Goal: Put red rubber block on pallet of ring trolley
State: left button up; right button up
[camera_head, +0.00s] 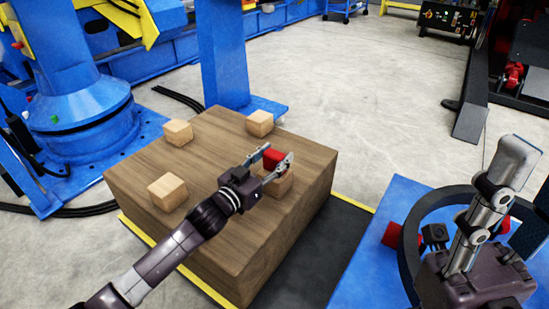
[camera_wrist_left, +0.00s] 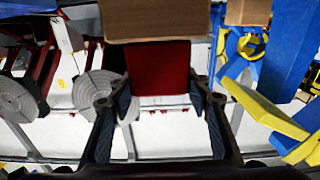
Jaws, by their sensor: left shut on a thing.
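The red rubber block (camera_head: 273,157) is between the fingers of my left gripper (camera_head: 276,165), which is shut on it. The left wrist view shows the red block (camera_wrist_left: 158,68) between the two dark fingers of the left gripper (camera_wrist_left: 158,105). In the head view the block appears just above a small wooden block (camera_head: 279,184) at the right of a large wooden box (camera_head: 225,215); whether they touch is unclear. At the right, a black ring (camera_head: 407,262) stands on a blue surface (camera_head: 395,200), partly hidden by my right arm. I cannot identify its pallet. My right gripper is not visible.
Small wooden blocks sit at other corners of the box: back left (camera_head: 178,132), back right (camera_head: 260,123) and front left (camera_head: 167,191). Blue machinery (camera_head: 85,120) stands at the left. A red piece (camera_head: 392,235) is beside the ring. Grey floor (camera_head: 370,130) is open behind.

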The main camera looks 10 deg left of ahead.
pick_arm(q)
jog(key=shift+f, duration=0.1)
jog(key=o, duration=1.3)
